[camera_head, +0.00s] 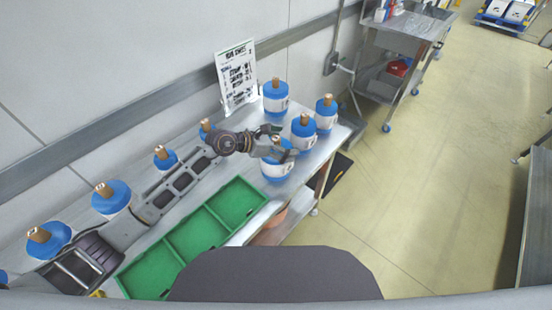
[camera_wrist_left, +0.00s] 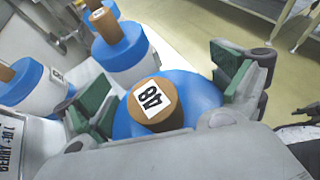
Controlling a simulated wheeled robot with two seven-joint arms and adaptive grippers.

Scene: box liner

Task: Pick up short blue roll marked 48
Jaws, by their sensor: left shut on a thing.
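The short blue roll marked 48 (camera_wrist_left: 195,95) fills the middle of the left wrist view, its brown core carrying a white label that reads 48. It also shows in the head view (camera_head: 275,173), near the right end of the table. My left gripper (camera_head: 276,150) is shut on this roll, with a green-padded finger on each side of it in the left wrist view (camera_wrist_left: 165,100). The roll looks upright; I cannot tell whether it is lifted off the table. My right gripper does not show.
Several more blue-and-white rolls stand close by, such as one at the back (camera_head: 275,97) and one at the right (camera_head: 325,113). A green divided tray (camera_head: 200,232) lies along the table's front. A sign (camera_head: 237,77) stands at the wall. Open floor lies to the right.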

